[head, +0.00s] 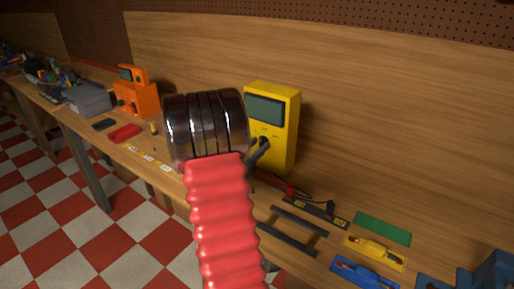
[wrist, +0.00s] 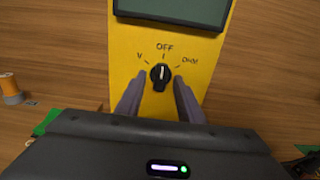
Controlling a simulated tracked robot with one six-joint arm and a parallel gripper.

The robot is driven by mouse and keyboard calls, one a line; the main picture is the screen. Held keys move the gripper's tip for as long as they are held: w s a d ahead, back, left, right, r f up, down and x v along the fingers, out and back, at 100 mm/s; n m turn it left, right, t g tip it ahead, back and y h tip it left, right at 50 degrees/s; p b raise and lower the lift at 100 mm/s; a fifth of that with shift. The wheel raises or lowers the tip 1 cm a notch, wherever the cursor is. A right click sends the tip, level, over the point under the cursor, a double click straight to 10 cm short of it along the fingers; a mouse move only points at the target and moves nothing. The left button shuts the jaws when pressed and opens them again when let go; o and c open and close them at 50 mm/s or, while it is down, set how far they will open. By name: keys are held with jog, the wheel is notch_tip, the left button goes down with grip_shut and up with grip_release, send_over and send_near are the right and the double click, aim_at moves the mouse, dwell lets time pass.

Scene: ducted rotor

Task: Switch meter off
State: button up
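The yellow meter (head: 285,130) stands upright on the bench against the wooden back panel, with a grey screen (head: 264,110) on its upper face. In the wrist view the meter's face (wrist: 120,60) shows a black round knob (wrist: 160,80) with V at left, OFF at top and OHM at right. The knob's white mark points roughly up, towards OFF. My gripper (wrist: 160,76) is open, its two grey fingers on either side of the knob with gaps visible. In the head view my gripper (head: 258,154) is partly hidden by my arm at the meter's front.
An orange device (head: 137,95) and a grey box (head: 88,100) stand further left on the bench. Red and black leads (head: 290,190), dark bars (head: 298,220), a green plate (head: 382,229) and yellow (head: 375,252) and blue (head: 360,274) tools lie at right.

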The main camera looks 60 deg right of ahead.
jog(key=w+a, duration=0.2)
jog(key=a, duration=1.1)
jog(key=shift+a, duration=0.3)
jog(key=shift+w, duration=0.1)
jog(key=s+a+r+m+y, duration=0.1)
jog(key=s+a+m+y, duration=0.3)
jog(key=a, duration=0.5)
jog(key=s+a+m+y, duration=0.1)
jog(key=a+m+y, duration=0.3)
jog(key=a+m, duration=0.3)
jog(key=w+a+r+m+t+y, duration=0.1)
jog(key=a+t+y, duration=0.3)
jog(key=a, duration=1)
jog(key=w+a+r+m+t+y, duration=0.1)
jog(key=a+r+m+t+y, duration=0.2)
jog(key=a, duration=1.2)
jog(key=m+t+y, duration=0.1)
jog(key=y, duration=0.1)
jog(key=shift+w+y, duration=0.25)
jog(key=shift+y, duration=0.15)
